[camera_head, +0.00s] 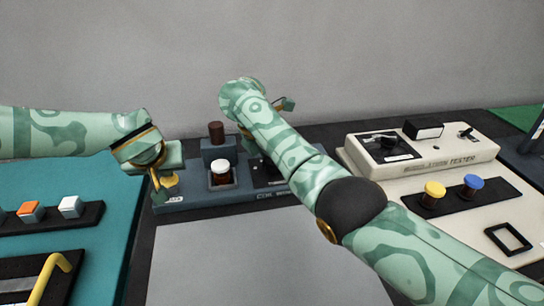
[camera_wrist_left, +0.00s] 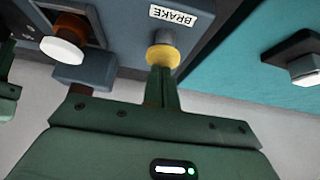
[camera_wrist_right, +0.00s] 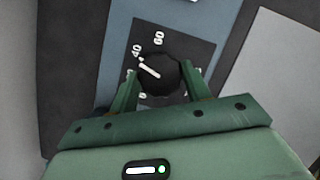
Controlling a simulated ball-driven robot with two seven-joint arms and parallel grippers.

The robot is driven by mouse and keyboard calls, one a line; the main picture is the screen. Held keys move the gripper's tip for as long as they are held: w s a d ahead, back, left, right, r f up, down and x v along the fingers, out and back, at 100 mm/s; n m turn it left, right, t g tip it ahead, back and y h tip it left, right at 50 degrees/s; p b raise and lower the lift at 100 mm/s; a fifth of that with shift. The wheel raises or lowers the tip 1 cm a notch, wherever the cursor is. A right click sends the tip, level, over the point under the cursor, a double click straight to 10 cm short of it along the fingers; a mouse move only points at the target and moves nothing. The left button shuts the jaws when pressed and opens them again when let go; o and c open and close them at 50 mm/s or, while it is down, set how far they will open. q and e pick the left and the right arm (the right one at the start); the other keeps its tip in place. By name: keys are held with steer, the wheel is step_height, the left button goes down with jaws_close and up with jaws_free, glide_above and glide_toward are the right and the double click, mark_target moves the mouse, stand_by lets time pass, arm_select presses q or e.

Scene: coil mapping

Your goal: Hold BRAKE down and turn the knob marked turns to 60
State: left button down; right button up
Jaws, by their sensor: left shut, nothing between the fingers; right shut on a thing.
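The blue-grey coil unit (camera_head: 225,201) stands in the middle of the bench. Its yellow button (camera_wrist_left: 162,58) sits beside the BRAKE label (camera_wrist_left: 173,17). My left gripper (camera_wrist_left: 161,72) is shut and empty, its fingertips against the button; I cannot tell how far the button is pressed. In the head view my left gripper (camera_head: 157,176) is at the unit's left end. The black knob (camera_wrist_right: 160,80) is between the fingers of my right gripper (camera_wrist_right: 158,84), which is shut on it. Its white pointer points near 40, with 60 further round. My right arm hides the knob in the head view.
A white-capped part (camera_head: 221,170) and a brown cylinder (camera_head: 216,132) stand on the unit between my arms. A cream tester (camera_head: 430,175) is at right, a teal panel (camera_head: 105,225) with buttons at left. A bare grey sheet (camera_head: 255,265) lies in front.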

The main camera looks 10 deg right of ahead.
steer(key=shift+w+r+m+g+h, duration=0.1)
steer(key=shift+r+m+g+h, duration=0.1)
steer(key=shift+m, duration=0.4)
steer(key=shift+w+r+m+g+h, duration=0.1)
steer(key=shift+m+g, duration=0.1)
steer(key=shift+m, duration=0.4)
steer(key=shift+s+f, duration=0.1)
steer(key=shift+f, duration=0.05)
steer(key=o, duration=1)
steer(key=shift+c, duration=0.2)
steer(key=shift+f, duration=0.1)
steer(key=shift+d, duration=0.1)
